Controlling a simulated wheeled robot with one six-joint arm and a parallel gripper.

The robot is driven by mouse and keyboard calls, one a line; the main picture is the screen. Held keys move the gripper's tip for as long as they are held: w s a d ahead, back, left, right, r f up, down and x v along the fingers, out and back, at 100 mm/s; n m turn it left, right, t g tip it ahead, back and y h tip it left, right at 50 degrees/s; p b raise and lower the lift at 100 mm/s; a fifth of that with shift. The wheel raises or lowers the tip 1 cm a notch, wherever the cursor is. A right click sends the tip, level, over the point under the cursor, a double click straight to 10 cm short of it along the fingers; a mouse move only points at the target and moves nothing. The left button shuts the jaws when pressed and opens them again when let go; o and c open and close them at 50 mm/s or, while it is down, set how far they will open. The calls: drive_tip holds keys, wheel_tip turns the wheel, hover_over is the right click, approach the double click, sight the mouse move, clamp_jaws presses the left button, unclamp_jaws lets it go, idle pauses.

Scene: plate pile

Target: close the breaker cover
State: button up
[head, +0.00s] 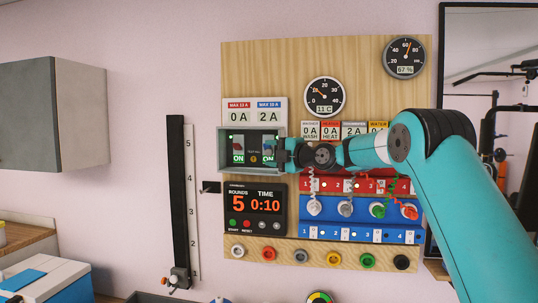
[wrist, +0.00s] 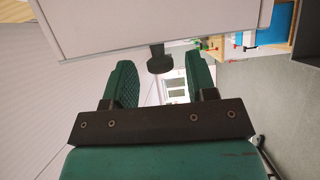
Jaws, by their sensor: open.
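The breaker box (head: 222,152) is a grey-framed case on the wooden board. Its front is uncovered, and two breakers marked ON show inside, the right one partly hidden by my gripper. My gripper (head: 281,152) is at the box's right side, pointing left. In the wrist view my gripper (wrist: 161,80) is open, its green fingers apart with nothing held. A dark knob (wrist: 158,58) shows between and beyond the fingertips, below a pale grey panel (wrist: 150,22). The panel looks like the breaker cover, but I cannot be sure. The cover is not clear in the head view.
Below the box is a timer (head: 258,208) reading 5 and 0:10. A black peg (head: 210,187) sticks out left of it. Cables hang from red and blue panels (head: 350,232) under my arm. A grey cabinet (head: 52,112) hangs at left.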

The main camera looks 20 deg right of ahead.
drive_tip(key=b+v, duration=0.8)
drive_tip(key=v, duration=0.9)
drive_tip(key=shift+f, duration=0.1)
